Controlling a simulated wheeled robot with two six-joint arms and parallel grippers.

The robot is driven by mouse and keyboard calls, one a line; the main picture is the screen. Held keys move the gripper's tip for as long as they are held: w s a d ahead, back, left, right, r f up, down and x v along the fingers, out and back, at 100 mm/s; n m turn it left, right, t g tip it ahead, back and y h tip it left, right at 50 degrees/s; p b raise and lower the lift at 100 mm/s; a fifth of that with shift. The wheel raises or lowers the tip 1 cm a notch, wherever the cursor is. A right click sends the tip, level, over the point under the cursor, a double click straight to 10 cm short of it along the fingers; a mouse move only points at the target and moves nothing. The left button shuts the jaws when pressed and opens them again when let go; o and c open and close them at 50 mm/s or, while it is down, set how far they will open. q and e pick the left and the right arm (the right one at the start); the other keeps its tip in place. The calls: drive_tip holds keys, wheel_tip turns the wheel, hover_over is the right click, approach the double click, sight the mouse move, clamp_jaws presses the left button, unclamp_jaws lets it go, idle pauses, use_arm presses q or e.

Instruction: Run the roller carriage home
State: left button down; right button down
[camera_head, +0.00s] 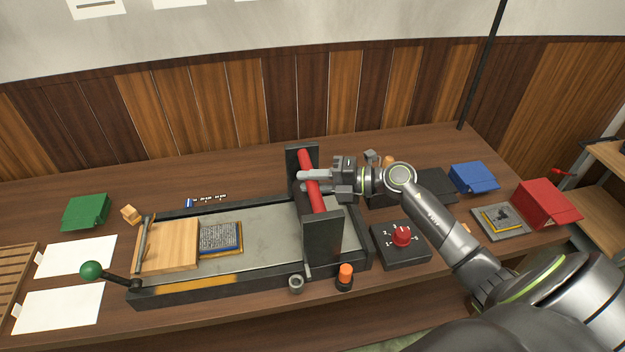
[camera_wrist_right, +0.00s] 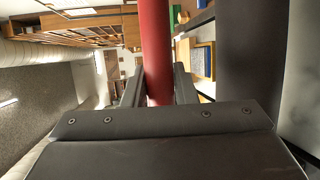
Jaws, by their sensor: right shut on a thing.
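The roller carriage stands at the right end of the press bed (camera_head: 270,226), with two dark upright side plates (camera_head: 323,246) and a red bar (camera_head: 311,182) across the top between them. My right gripper (camera_head: 318,183) comes in from the right and is shut on the red bar. In the right wrist view the red bar (camera_wrist_right: 155,50) runs between the two fingers. A type block (camera_head: 220,237) lies on the bed left of the carriage, beside a wooden board (camera_head: 168,246). My left gripper is not in view.
A lever with a green knob (camera_head: 91,270) sticks out at the bed's left end. A dial box with a red knob (camera_head: 401,236) stands right of the press. Blue (camera_head: 473,177), red (camera_head: 547,204) and green (camera_head: 87,212) boxes and white sheets (camera_head: 76,256) lie around. The bed between carriage and type block is clear.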

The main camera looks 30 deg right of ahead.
drive_tip(key=shift+d, duration=0.1)
drive_tip(key=c, duration=1.6)
unclamp_jaws()
drive_tip(key=o, duration=0.4)
drive_tip(key=shift+d, duration=0.15)
drive_tip(key=shift+o, duration=0.2)
drive_tip(key=shift+s, duration=0.1)
use_arm(q)
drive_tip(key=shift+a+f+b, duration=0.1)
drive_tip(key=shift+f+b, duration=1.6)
drive_tip(key=shift+b, duration=0.05)
use_arm(e)
drive_tip(key=v, duration=1.7)
drive_tip(key=shift+s+d, duration=0.15)
drive_tip(key=shift+d, duration=0.05)
